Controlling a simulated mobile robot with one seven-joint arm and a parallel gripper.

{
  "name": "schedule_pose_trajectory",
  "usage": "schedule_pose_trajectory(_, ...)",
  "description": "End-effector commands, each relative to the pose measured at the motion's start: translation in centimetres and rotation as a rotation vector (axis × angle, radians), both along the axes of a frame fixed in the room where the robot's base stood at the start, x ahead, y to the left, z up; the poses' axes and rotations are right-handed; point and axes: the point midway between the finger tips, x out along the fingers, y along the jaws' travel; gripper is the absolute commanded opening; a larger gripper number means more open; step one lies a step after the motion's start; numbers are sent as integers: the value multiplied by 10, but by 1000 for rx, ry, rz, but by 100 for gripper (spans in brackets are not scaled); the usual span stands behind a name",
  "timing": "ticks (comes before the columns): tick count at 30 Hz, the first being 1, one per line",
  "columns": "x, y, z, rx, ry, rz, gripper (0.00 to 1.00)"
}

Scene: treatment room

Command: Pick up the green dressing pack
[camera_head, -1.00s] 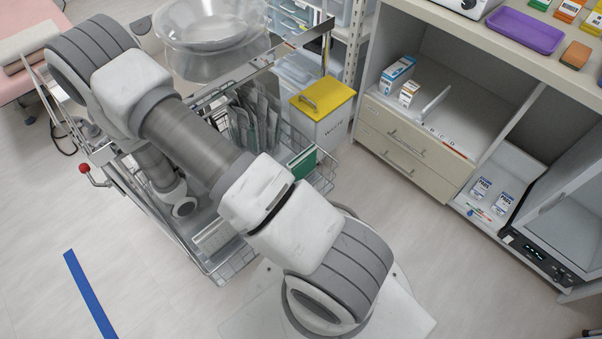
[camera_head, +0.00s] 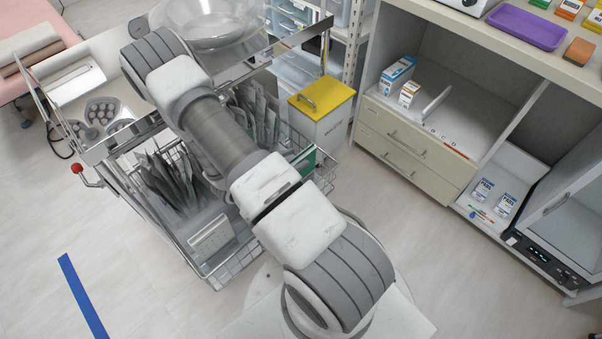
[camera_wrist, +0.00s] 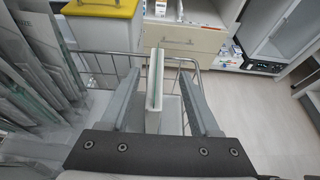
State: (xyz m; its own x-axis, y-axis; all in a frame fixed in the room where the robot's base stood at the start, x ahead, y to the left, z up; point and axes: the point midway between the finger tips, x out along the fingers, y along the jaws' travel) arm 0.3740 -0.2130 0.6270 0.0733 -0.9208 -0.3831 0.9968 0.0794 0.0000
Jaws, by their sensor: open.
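The green dressing pack (camera_head: 304,164) stands upright at the right end of the wire basket (camera_head: 243,262) in the head view, partly hidden by my arm. In the wrist view the pack (camera_wrist: 154,92) shows nearly edge-on, with a pale edge and a thin green strip. My gripper (camera_wrist: 160,72) is open, with one finger on each side of the pack. Gaps show between the pack and both fingers. My gripper is hidden behind my arm in the head view.
Grey pouches (camera_head: 170,178) fill other parts of the basket, close to the left finger in the wrist view. Wire rails (camera_wrist: 105,62) run just beyond the pack. A yellow-lidded waste bin (camera_head: 322,105) stands behind the basket. Open floor lies to the right.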

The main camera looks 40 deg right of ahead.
Motion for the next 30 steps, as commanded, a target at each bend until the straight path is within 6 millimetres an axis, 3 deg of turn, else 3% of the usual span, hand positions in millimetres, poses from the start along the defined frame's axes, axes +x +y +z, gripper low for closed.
schedule_pose_trajectory(9,8,-40,-19,0,-1,-4,62)
schedule_pose_trajectory(19,9,-45,-20,-1,-1,-1,61)
schedule_pose_trajectory(27,9,-45,-19,0,-1,-1,12)
schedule_pose_trajectory(30,9,-45,-19,0,-1,-1,0)
